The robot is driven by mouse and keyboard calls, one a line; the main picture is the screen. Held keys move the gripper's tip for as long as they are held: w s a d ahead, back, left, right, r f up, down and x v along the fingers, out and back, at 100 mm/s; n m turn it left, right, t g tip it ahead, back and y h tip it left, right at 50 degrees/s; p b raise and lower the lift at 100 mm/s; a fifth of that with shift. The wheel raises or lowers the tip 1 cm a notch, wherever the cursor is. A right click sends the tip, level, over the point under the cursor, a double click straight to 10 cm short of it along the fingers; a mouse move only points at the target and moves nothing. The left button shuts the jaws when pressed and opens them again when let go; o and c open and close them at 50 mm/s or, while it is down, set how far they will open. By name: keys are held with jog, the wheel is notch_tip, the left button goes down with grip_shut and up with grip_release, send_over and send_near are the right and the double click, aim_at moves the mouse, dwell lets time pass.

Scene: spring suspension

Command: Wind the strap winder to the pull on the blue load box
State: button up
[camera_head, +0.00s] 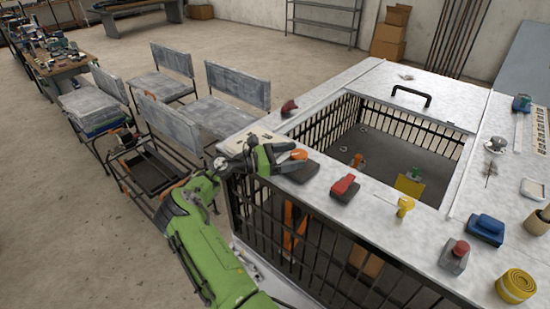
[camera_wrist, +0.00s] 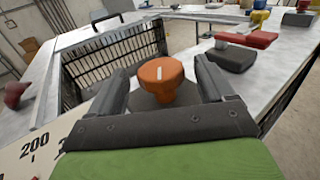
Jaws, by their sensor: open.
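An orange knob (camera_head: 298,154) with a white line on its top stands on a dark base on the grey bench top. It looks like the strap winder, though no label confirms this. In the wrist view the knob (camera_wrist: 160,80) is between my two fingers. My gripper (camera_head: 283,155) is open, with a finger on either side of the knob; contact cannot be told. A pale scale plate (camera_wrist: 30,150) marked 200 lies at the left, partly hidden by my gripper. A blue block (camera_head: 487,228) sits at the right; I cannot tell whether it is the load box.
A red-topped dark block (camera_head: 344,187) and a yellow knob (camera_head: 405,204) stand along the near rim. A barred opening (camera_head: 400,125) lies behind them. A yellow strap roll (camera_head: 516,286) is at the near right. Chairs (camera_head: 170,125) stand left of the bench.

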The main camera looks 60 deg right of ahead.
jog(key=b+v, duration=0.2)
jog(key=v, duration=1.2)
jog(key=shift+w+a, duration=0.25)
jog(key=shift+a, duration=0.05)
